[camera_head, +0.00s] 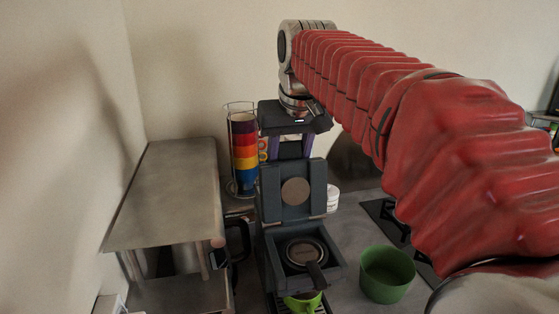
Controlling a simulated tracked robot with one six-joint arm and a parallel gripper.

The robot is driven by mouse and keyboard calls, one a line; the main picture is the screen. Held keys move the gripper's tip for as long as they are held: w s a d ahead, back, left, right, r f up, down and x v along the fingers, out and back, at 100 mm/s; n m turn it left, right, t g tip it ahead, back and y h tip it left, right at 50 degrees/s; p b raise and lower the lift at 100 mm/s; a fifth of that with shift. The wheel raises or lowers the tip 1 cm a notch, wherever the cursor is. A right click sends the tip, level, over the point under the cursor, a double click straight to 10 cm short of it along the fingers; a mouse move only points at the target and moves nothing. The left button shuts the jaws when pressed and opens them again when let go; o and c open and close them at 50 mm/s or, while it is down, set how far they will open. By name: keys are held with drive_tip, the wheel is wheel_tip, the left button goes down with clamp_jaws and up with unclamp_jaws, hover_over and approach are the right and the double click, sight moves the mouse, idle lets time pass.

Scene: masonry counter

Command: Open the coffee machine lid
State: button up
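The coffee machine (268,252) is dark grey and stands in the middle of the camera_head view. Its lid (295,212) is raised roughly upright, with a round brownish disc on the side facing me. Below it, a round metal piece with a dark handle (316,277) sits in the exposed top. My gripper (293,150) points down just above and behind the lid's top edge. Its two fingers are spread apart, with nothing visibly held. The fingertips are partly hidden by the lid, so I cannot tell whether they touch it.
A green cup (302,303) is below the machine's front. A green bowl (387,275) stands to the right. A wire holder with stacked coloured cups (244,150) stands behind left. A metal shelf (170,195) is at left. A white container (333,198) is just right of the lid.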

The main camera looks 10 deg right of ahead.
drive_tip(key=shift+s+r, duration=0.25)
drive_tip(key=shift+s, duration=0.3)
drive_tip(key=shift+s+r, duration=0.25)
drive_tip(key=shift+s, duration=0.25)
clamp_jaws()
drive_tip(key=shift+s+r, duration=0.1)
drive_tip(key=shift+r, duration=0.1)
drive_tip(key=o, duration=1.2)
unclamp_jaws()
drive_tip(key=shift+o, duration=1.3)
drive_tip(key=shift+f, duration=0.25)
drive_tip(key=v, duration=1.4)
